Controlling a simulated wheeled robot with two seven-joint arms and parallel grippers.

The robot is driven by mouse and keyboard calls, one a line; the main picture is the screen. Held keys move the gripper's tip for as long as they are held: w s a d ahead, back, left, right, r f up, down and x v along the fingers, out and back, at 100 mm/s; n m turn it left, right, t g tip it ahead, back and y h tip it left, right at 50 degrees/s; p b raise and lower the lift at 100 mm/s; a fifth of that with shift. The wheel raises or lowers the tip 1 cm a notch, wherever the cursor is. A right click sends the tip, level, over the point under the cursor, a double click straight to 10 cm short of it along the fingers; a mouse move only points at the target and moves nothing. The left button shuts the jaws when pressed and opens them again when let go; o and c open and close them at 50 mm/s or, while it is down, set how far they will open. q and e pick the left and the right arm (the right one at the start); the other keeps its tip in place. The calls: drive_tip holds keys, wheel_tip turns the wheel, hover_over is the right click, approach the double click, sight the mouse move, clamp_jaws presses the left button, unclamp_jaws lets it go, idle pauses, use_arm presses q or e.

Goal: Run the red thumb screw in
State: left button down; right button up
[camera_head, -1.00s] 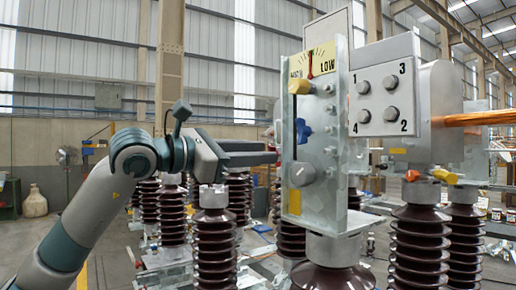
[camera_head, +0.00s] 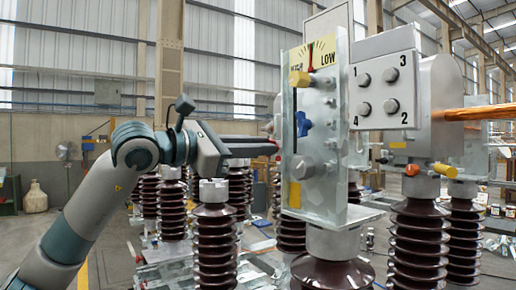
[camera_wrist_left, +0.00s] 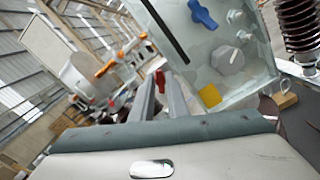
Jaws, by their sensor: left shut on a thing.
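The red thumb screw (camera_wrist_left: 160,82) shows as a small red piece between the fingertips in the left wrist view. In the head view only a speck of red (camera_head: 273,143) shows at the fingertips; the rest is hidden. My left gripper (camera_head: 273,147) reaches in from the left, level, and is shut on the red screw at the left side of the clear upright panel (camera_head: 342,140). In the left wrist view the two grey fingers of this gripper (camera_wrist_left: 160,78) point away toward the screw. How deep the screw sits cannot be told. My right gripper is not in view.
A grey numbered plate (camera_head: 383,88) stands to the right. Brown ribbed insulators (camera_head: 214,240) stand below my arm.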

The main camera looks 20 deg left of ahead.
use_arm(q)
drive_tip(key=m+b, duration=0.1)
drive_tip(key=m, duration=0.8)
drive_tip(key=f+m+b, duration=0.1)
drive_tip(key=m, duration=0.9)
drive_tip(key=m+b, duration=0.1)
drive_tip(key=m, duration=0.8)
drive_tip(key=shift+w+f, duration=0.1)
drive_tip(key=shift+f, duration=0.1)
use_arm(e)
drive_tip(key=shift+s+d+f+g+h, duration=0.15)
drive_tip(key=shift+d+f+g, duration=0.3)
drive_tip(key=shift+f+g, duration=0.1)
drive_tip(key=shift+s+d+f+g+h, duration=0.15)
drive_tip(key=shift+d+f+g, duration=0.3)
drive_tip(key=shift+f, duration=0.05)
use_arm(q)
drive_tip(key=shift+m, duration=0.3)
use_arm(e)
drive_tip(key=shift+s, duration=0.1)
